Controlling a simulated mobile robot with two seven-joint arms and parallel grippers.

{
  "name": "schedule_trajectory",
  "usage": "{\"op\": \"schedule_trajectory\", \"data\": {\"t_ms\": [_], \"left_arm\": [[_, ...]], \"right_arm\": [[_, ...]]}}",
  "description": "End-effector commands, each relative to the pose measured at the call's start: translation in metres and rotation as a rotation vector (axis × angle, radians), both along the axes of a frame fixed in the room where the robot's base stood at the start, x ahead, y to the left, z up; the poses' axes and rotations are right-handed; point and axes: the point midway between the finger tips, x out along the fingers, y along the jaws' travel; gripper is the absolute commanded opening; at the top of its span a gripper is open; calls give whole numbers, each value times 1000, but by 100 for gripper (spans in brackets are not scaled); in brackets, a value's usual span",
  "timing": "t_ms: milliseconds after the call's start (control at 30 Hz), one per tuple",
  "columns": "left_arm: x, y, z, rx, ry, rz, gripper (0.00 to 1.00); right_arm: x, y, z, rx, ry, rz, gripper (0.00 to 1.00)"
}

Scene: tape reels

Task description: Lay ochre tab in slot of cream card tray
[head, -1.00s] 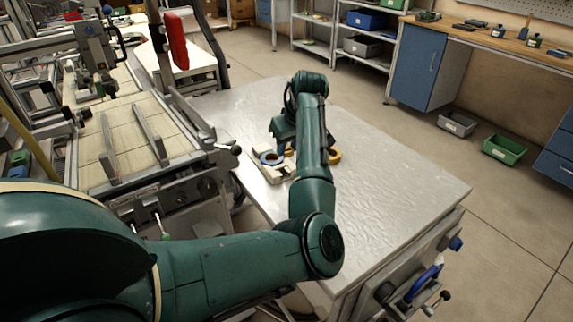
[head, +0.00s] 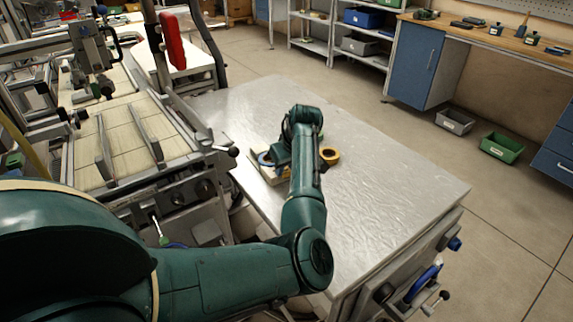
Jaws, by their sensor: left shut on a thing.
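The cream card tray (head: 268,174) lies near the left edge of the metal-topped table, partly covered by my left arm. A blue ring (head: 264,158) sits at the tray, just left of my left gripper. My left gripper (head: 281,156) points down over the tray's right part. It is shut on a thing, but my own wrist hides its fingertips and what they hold. I cannot make out the ochre tab or the tray's slot. An ochre ring (head: 330,155) lies on the table just right of my wrist. My right gripper is not in view.
The metal tabletop (head: 390,185) is clear to the right and front. A machine with a slatted bed (head: 125,145) stands close to the table's left side. A grey bin (head: 455,121) and a green bin (head: 502,148) are on the floor beyond.

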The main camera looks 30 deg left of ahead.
Motion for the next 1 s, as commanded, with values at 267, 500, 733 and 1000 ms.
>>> {"op": "schedule_trajectory", "data": {"t_ms": [267, 500, 733, 1000], "left_arm": [[0, 0, -7, -1, 1, -1, 30], [0, 0, -6, 0, 0, -1, 48], [0, 0, -5, 0, 0, 0, 48], [0, 4, 26, 1, 0, -1, 48]], "right_arm": [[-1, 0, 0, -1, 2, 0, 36], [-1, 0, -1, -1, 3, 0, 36], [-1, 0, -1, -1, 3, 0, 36], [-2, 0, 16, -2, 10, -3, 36]]}}
